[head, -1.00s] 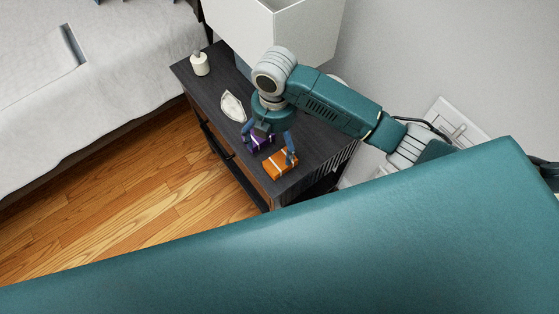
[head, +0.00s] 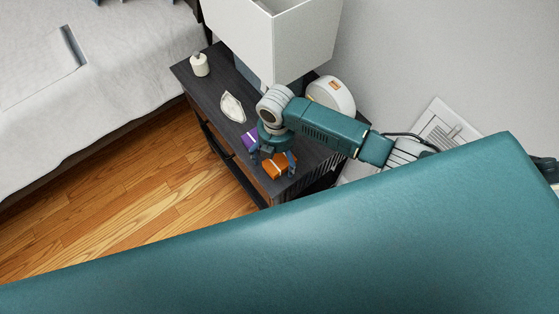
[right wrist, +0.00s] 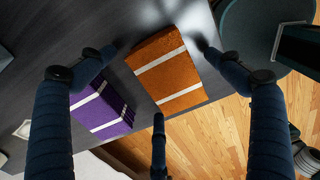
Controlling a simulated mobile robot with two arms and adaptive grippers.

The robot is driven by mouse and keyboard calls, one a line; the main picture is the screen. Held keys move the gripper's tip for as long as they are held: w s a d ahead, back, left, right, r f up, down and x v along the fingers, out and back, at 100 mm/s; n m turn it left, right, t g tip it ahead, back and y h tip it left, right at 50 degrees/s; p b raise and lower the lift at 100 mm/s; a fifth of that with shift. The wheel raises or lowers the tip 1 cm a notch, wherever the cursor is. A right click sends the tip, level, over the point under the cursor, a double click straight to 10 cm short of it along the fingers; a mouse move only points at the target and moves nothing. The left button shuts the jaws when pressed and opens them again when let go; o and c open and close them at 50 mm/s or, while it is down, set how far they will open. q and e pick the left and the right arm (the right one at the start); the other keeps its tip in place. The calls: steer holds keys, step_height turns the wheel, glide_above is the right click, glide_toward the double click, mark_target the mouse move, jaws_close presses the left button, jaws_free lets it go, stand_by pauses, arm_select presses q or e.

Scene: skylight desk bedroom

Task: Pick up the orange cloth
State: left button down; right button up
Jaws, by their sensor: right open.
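The orange cloth (head: 274,166) is a folded block with pale stripes, lying on the dark nightstand near its front corner. In the right wrist view the orange cloth (right wrist: 166,68) lies between the spread fingers, nearer the right one. My right gripper (head: 275,162) is open and empty, just over the orange cloth; its fingers also show in the right wrist view (right wrist: 150,80). I cannot tell whether a finger touches the cloth. A purple folded cloth (head: 249,139) lies beside it and shows by the left finger in the right wrist view (right wrist: 102,108). My left gripper is not in view.
On the nightstand (head: 212,93) stand a white dish (head: 232,107), a small white bottle (head: 199,65), a lamp (head: 290,40) and a round white device (head: 334,93). The bed (head: 90,90) is at left, the wood floor (head: 130,190) in front.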

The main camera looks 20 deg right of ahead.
mark_target(277, 158)
steer(key=c, duration=1.2)
steer(key=shift+o, duration=0.2)
step_height(277, 158, up, 20)
steer(key=b, duration=0.1)
